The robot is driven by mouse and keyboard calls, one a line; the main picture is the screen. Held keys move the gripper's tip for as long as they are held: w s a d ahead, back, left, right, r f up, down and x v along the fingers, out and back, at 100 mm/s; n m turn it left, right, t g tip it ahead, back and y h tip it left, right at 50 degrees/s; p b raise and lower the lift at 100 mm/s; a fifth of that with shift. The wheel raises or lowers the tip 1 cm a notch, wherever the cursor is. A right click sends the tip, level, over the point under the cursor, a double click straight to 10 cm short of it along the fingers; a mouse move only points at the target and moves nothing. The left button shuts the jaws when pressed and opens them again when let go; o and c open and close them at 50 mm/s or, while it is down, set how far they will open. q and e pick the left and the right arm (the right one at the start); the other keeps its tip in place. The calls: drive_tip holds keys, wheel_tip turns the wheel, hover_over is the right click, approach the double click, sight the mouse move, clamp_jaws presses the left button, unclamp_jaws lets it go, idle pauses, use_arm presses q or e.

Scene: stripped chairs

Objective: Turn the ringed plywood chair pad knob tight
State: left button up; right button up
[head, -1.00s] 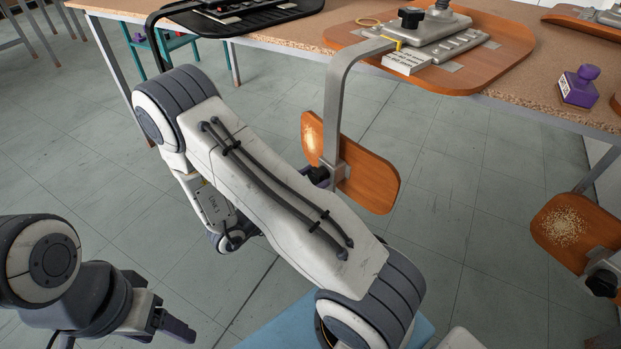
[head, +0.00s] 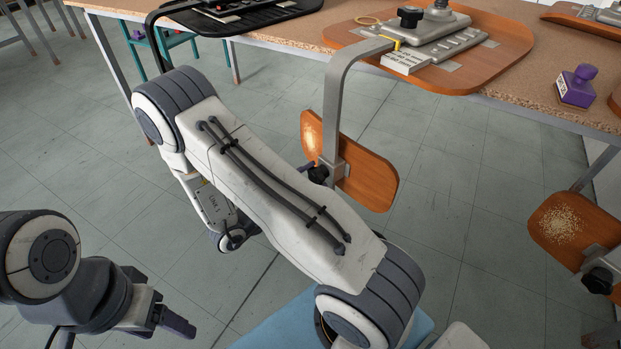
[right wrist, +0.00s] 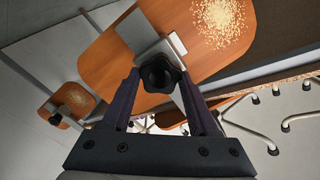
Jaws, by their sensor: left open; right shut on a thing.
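An upturned plywood chair lies on the table, its seat (head: 500,50) bearing a yellow ring (head: 368,20). A bent metal bar (head: 338,95) hangs from it to a plywood pad (head: 370,180) with a pale worn patch. The black pad knob (head: 318,174) sits on the bar's lower end; the right wrist view shows this knob (right wrist: 160,74) between the fingertips. My right gripper (right wrist: 160,84) is shut on it, and my arm hides most of that gripper in the head view. My left gripper (head: 178,320) is open and empty, low at the left, away from the chair.
Another pad (head: 562,226) with a black knob (head: 597,281) hangs at the right. A purple stamp (head: 577,87) stands on the table (head: 530,108). A black chair seat (head: 240,17) is at the back left.

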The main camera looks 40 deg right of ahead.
idle(0.5)
drive_tip(key=o, duration=1.4)
drive_tip(key=shift+c, duration=0.2)
drive_tip(key=a+p, duration=0.2)
drive_tip(key=a, duration=0.8)
drive_tip(key=shift+s+a, duration=0.25)
drive_tip(key=shift+a, duration=0.05)
